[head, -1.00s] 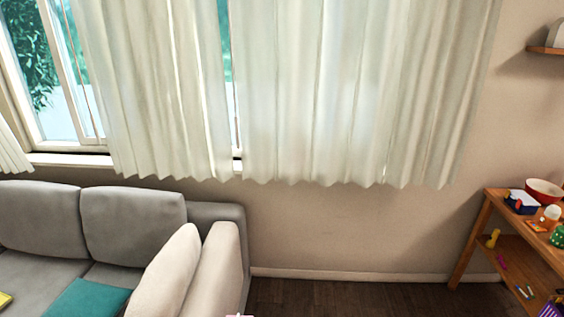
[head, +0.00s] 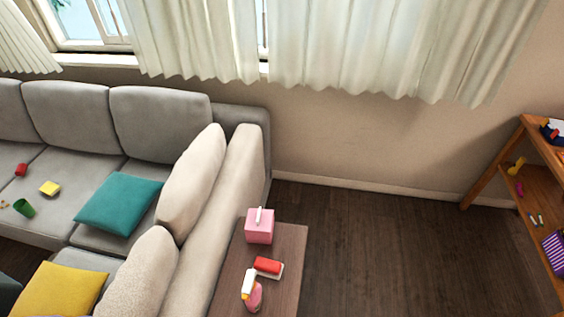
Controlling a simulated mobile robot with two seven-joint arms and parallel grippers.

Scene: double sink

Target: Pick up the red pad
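A small red pad-like block (head: 267,265) lies on a white base on the wooden side table (head: 287,240), beside the sofa's right arm. A smaller red item (head: 21,170) lies on the sofa seat at the far left; I cannot tell what it is. Neither of my grippers shows in the head view.
On the side table, a pink box (head: 259,226) stands behind the red block, and a white bottle (head: 249,283) and a pink item (head: 256,298) are in front. The grey sofa (head: 160,118) fills the left. Dark floor (head: 390,245) is clear toward the wooden shelf (head: 543,200).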

